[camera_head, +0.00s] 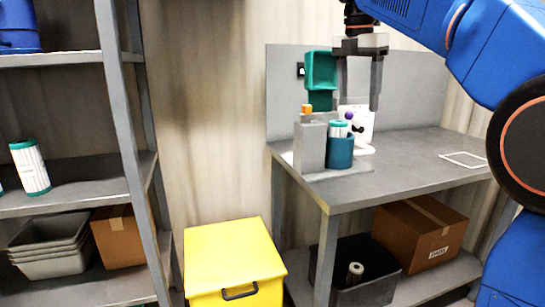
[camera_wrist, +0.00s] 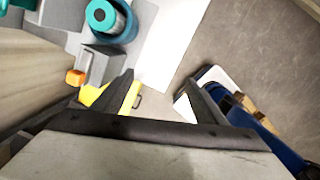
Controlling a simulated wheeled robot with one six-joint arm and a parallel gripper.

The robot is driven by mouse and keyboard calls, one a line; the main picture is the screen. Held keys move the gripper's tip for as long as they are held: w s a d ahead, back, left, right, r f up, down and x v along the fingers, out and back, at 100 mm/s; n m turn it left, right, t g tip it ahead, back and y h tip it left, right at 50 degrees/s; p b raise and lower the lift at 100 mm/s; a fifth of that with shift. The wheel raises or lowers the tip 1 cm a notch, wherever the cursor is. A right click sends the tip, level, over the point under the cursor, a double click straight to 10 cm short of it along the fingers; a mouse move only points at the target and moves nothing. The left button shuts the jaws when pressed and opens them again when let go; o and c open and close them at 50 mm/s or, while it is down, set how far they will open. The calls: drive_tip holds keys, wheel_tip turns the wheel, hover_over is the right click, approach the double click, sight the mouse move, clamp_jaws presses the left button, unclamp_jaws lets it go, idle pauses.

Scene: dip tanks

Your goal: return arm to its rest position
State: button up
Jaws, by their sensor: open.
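My gripper (camera_head: 358,104) is raised above the grey workbench (camera_head: 410,160), with its fingers pointing down. The fingers are apart and hold nothing. In the wrist view my gripper (camera_wrist: 160,95) also shows as two separated dark fingers with an empty gap. My blue arm reaches in from the upper right. Below and left of the fingers, a teal cup (camera_head: 341,153) stands on the bench with a white, teal-capped cartridge (camera_head: 338,130) upright in it. The cup (camera_wrist: 128,30) and cartridge (camera_wrist: 102,17) also show in the wrist view.
A grey block (camera_head: 310,147) with an orange top stands beside the cup. A teal box (camera_head: 321,70) is at the back panel. The bench's right side is mostly clear. A shelf (camera_head: 85,193) stands left, and a yellow bin (camera_head: 232,262) is on the floor between.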

drive_tip(key=s+d+f+m+t, duration=0.1)
drive_tip(key=s+d+f+m, duration=0.1)
drive_tip(key=s+f+m, duration=0.6)
drive_tip(key=s+d+f+m+t, duration=0.1)
drive_tip(key=s+d+f+m, duration=0.2)
drive_tip(key=s+f+m, duration=0.5)
drive_tip(key=s+d+f+m+t+y, duration=0.1)
drive_tip(key=s+d+f+m, duration=0.1)
drive_tip(key=s+f+m, duration=0.6)
drive_tip(key=s+f, duration=0.3)
drive_tip(key=f, duration=0.4)
drive_tip(key=s+f, duration=0.4)
drive_tip(key=f, duration=0.3)
drive_tip(key=shift+d+f+m, duration=0.3)
drive_tip(key=shift+f+m, duration=0.1)
